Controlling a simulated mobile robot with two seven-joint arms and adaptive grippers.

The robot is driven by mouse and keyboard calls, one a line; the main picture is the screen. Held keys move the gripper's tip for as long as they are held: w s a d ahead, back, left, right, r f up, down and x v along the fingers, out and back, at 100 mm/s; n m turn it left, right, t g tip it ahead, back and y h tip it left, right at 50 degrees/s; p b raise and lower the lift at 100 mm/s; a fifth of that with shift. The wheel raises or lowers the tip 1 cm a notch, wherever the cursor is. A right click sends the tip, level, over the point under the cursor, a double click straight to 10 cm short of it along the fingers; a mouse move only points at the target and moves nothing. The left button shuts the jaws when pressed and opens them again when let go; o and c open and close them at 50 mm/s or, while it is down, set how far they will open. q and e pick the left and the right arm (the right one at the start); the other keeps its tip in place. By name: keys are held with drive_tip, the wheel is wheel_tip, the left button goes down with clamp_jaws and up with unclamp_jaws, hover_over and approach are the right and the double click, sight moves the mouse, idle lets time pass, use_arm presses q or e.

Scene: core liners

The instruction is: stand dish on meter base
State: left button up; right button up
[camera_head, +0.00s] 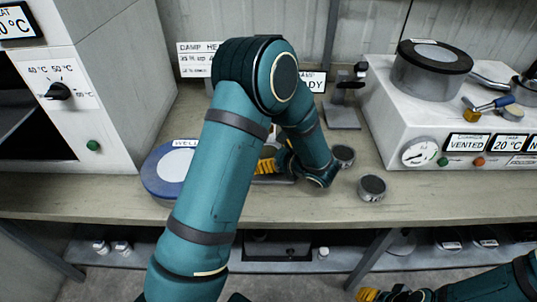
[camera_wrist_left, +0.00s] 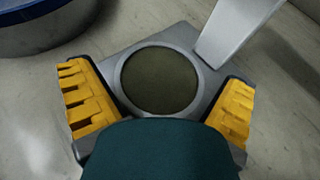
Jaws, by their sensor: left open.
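My left gripper (camera_head: 266,165) is low over the bench, partly hidden behind my left arm. In the left wrist view its yellow fingers (camera_wrist_left: 160,106) are open, spread on either side of a grey square plate (camera_wrist_left: 190,38). A round dark disc (camera_wrist_left: 160,80) lies in the middle of this plate; I cannot tell whether it is a dish or part of the base. A pale post rises at the plate's upper right. Two small round metal dishes with dark tops stand right of the gripper, one behind (camera_head: 343,154) and one in front (camera_head: 372,188). My right gripper (camera_head: 372,295) is at the bottom edge, partly cut off.
A blue-rimmed round container (camera_head: 155,186) stands left of my arm. A grey stand with a post (camera_head: 342,117) is behind the dishes. A white oven (camera_head: 95,60) stands left, a white vacuum unit (camera_head: 430,115) right. The bench front right of the dishes is clear.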

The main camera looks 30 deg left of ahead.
use_arm(q)
drive_tip(key=p+v, duration=0.2)
drive_tip(key=v, duration=1)
drive_tip(key=shift+d+f, duration=0.1)
